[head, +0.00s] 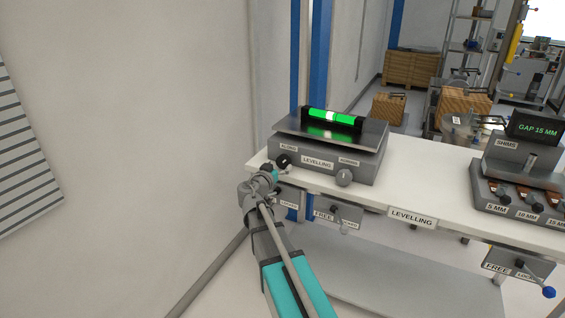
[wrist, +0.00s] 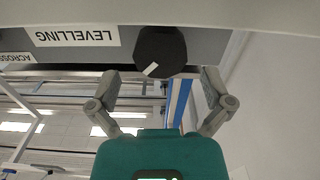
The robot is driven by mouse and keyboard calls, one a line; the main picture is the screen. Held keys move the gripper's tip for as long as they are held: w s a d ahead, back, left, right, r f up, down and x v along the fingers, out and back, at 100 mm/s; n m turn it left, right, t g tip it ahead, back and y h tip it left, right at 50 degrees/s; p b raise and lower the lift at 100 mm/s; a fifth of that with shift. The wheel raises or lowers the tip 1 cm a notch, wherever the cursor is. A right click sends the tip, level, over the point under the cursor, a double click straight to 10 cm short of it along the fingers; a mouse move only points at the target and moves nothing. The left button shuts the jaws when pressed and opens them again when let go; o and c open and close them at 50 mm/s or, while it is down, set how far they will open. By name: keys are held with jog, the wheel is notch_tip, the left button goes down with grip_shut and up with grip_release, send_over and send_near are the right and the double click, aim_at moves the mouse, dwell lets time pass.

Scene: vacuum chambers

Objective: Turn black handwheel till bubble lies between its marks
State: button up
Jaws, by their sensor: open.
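The black handwheel (head: 283,160) is on the front left of the grey levelling unit (head: 364,168), by the ALONG label. In the wrist view the black handwheel (wrist: 161,50) has a white mark and sits just ahead of my gripper (wrist: 159,75). The two fingers are open, one on each side, with gaps to it. In the head view my gripper (head: 274,172) is close to the handwheel and partly hidden by my arm. A green level vial (head: 345,120) lies on top of the unit. Its pale bubble (head: 330,116) is near the middle; the marks are too small to read.
A grey knob (head: 344,177) by the ACROSS label is to the right on the same unit. The white bench (head: 440,200) has levers below its front edge. A SHIMS stand (head: 515,165) is at the right. A plain wall (head: 130,120) is at the left.

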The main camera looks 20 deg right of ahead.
aim_at(282, 162)
jog(key=shift+x, duration=1.55)
jog(key=c, duration=1.1)
jog(key=shift+o, duration=0.2)
jog(key=shift+n, duration=1.9)
jog(key=o, duration=1.1)
jog(key=shift+c, duration=0.2)
